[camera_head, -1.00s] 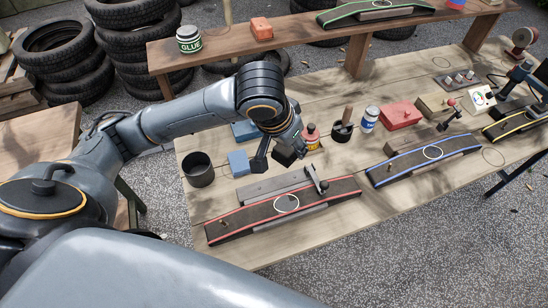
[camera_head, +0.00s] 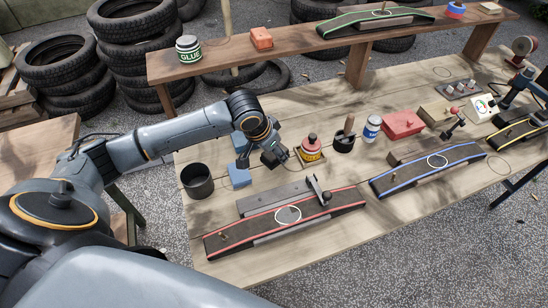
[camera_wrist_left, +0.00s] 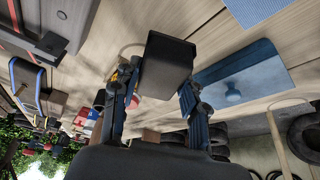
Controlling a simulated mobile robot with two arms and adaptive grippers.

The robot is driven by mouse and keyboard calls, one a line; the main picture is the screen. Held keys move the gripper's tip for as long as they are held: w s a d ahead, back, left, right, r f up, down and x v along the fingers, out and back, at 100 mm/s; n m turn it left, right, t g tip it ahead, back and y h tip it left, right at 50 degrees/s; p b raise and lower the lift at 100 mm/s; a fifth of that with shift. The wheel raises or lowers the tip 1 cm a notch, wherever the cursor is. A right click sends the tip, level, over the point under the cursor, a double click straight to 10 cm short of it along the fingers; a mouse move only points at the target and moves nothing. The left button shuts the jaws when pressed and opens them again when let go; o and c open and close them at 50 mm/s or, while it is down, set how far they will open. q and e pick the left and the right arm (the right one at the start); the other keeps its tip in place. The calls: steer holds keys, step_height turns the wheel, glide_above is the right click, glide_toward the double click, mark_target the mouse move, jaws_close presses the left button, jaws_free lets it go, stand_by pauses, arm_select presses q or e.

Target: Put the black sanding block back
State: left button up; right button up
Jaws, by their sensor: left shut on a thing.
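My left gripper (camera_head: 262,153) is over the workbench, behind the red-edged belt ramp. It is shut on the black sanding block (camera_head: 275,157). In the left wrist view the dark block (camera_wrist_left: 165,65) sits between the two fingers (camera_wrist_left: 155,105), and its broad face fills the gap. A faint circle outline on the bench shows beside the block there. In the head view the arm and gripper partly cover the block, and I cannot tell its exact height above the bench. My right gripper is not in view.
A blue block (camera_head: 239,177) and a dark round can (camera_head: 197,181) stand left of the gripper. The red-edged ramp (camera_head: 250,231) lies in front. A raised shelf (camera_head: 330,50) runs behind.

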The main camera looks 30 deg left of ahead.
mark_target(274, 159)
arm_select(q)
steer(key=shift+w+a+f, duration=0.1)
steer(key=shift+f, duration=0.85)
steer(key=shift+w+a+f, duration=0.1)
steer(key=shift+f, duration=0.8)
steer(key=shift+f+p, duration=0.1)
steer(key=shift+p, duration=0.2)
steer(key=o, duration=1.1)
steer(key=v, duration=1.2)
